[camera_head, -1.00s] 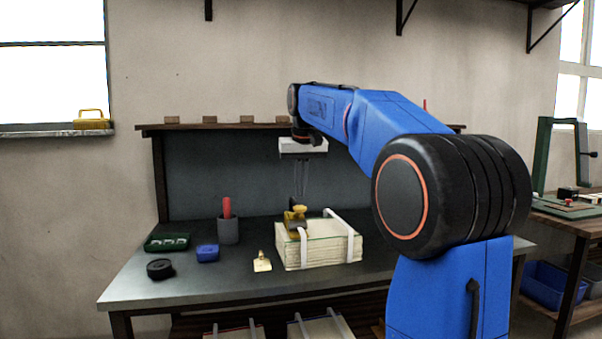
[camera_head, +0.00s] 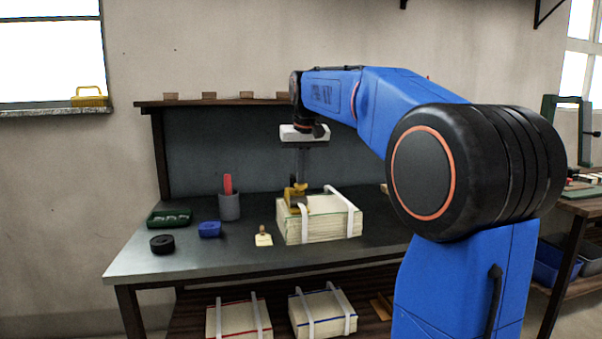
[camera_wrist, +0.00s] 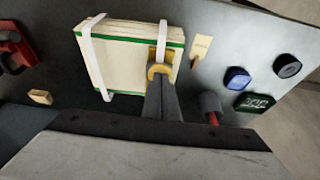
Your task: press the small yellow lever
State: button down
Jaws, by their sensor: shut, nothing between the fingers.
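A small yellow device (camera_head: 297,198) with a rounded lever part sits on the left end of a strapped stack of cream sheets (camera_head: 325,222) on the bench. In the wrist view the round yellow part (camera_wrist: 157,71) shows just beyond my fingertips, at the stack's edge under a white strap. My gripper (camera_head: 301,178) points straight down over the device, its fingers together and empty. In the wrist view my gripper (camera_wrist: 160,82) overlaps the yellow part. I cannot tell whether the tips touch it. The fingers hide part of the device.
On the bench (camera_head: 180,262), left of the stack, are a yellowish tag (camera_head: 263,239), a blue box (camera_head: 209,229), a black roll (camera_head: 162,244), a green tray (camera_head: 170,218) and a grey cup (camera_head: 229,206) with a red-handled tool. The front left of the bench is clear.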

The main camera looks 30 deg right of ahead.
aim_at(302, 189)
jog(key=s+f+t, duration=0.2)
jog(key=f, duration=0.1)
jog(key=s+f+t+h, duration=0.1)
jog(key=shift+a+f+t, duration=0.2)
jog(key=shift+a+t, duration=0.1)
jog(key=shift+a, duration=0.1)
jog(key=shift+r, duration=0.85)
jog(key=shift+r, duration=0.55)
jog(key=w+r+v, duration=0.1)
jog(key=v, duration=1.1)
jog(key=shift+d+r, duration=0.15)
jog(key=shift+r, duration=0.3)
jog(key=shift+w, duration=0.15)
dwell(0.3)
